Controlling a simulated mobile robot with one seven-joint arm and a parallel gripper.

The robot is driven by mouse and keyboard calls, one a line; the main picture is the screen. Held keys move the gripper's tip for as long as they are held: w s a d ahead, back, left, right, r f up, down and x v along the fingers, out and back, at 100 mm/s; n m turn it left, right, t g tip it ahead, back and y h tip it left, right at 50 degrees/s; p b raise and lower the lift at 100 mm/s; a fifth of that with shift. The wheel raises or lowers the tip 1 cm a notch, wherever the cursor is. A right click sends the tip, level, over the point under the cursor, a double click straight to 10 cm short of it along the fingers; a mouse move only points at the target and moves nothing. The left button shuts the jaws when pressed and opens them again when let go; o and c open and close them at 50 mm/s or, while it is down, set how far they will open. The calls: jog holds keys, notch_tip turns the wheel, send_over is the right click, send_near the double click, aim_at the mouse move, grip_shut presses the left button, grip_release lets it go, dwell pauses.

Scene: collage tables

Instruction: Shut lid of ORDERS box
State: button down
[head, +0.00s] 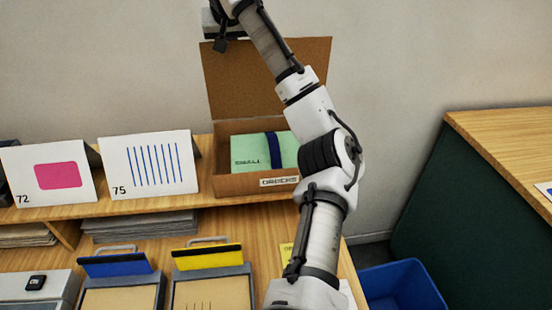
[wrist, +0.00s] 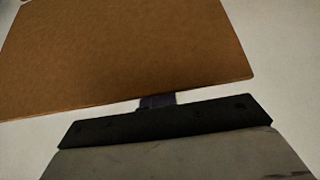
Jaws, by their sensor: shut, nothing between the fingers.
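The ORDERS box (head: 235,185) is a brown cardboard box on the shelf, with its name on a front label (head: 279,181). Its lid (head: 240,80) stands open, upright at the back of the box. The lid also fills the upper left of the wrist view (wrist: 120,50). My gripper (head: 220,45) is shut and empty, at the lid's upper left edge in the head view. In the wrist view the shut fingers (wrist: 157,101) show just below the lid's edge; I cannot tell whether they touch it. My arm hides the box's right end.
A green folder (head: 247,152) with a dark blue band lies in the box. Cards numbered 72 (head: 50,175) and 75 (head: 150,165) stand left of it. A blue bin (head: 400,287) is at lower right, beside a dark green cabinet (head: 455,200).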

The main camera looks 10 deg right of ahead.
jog(key=shift+s+b, duration=1.65)
jog(key=shift+s, duration=2.75)
jog(key=shift+r, duration=0.1)
notch_tip(320, 180, up, 8)
jog(key=p, duration=0.8)
